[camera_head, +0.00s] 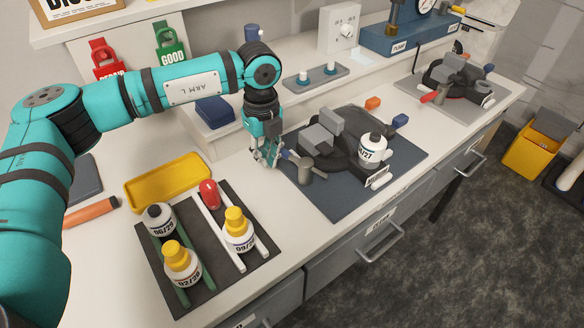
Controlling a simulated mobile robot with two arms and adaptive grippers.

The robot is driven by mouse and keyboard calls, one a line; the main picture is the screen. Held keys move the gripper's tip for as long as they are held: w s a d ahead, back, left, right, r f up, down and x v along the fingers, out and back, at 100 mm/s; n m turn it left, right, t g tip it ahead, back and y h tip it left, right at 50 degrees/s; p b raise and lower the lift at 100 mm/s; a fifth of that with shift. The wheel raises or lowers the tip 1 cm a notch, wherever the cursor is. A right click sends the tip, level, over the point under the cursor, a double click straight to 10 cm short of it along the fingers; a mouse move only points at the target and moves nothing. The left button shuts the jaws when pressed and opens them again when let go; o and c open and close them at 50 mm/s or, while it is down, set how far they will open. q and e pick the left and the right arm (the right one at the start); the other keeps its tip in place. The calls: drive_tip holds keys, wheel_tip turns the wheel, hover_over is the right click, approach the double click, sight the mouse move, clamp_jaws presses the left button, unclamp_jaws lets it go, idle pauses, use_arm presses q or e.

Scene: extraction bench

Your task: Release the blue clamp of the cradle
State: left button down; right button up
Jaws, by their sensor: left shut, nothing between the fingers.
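The near cradle (345,150) is a dark stand with grey blocks on a blue-grey mat (345,203). A white bottle (372,150) marked 27 sits at its right side. My left gripper (268,160) points down just left of this lever, shut and empty. Whether its fingers touch the lever I cannot tell. My right gripper is out of view.
A dark rack (150,257) with several bottles and a yellow tray (170,182) stand at left. Small orange (373,103) and blue (400,120) blocks lie behind the near cradle. A second cradle (455,75) with a red lever (433,97) stands at the far right.

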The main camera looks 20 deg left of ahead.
use_arm(q)
drive_tip(key=shift+w+d+r+p, duration=0.1)
drive_tip(key=shift+r+p, duration=0.6)
drive_tip(key=shift+r, duration=0.45)
drive_tip(key=r+p, duration=0.1)
drive_tip(key=r, duration=0.1)
drive_tip(key=r+p, duration=0.2)
drive_tip(key=r, duration=0.1)
drive_tip(key=shift+s+d+r, duration=0.3)
drive_tip(key=shift+s+f, duration=0.1)
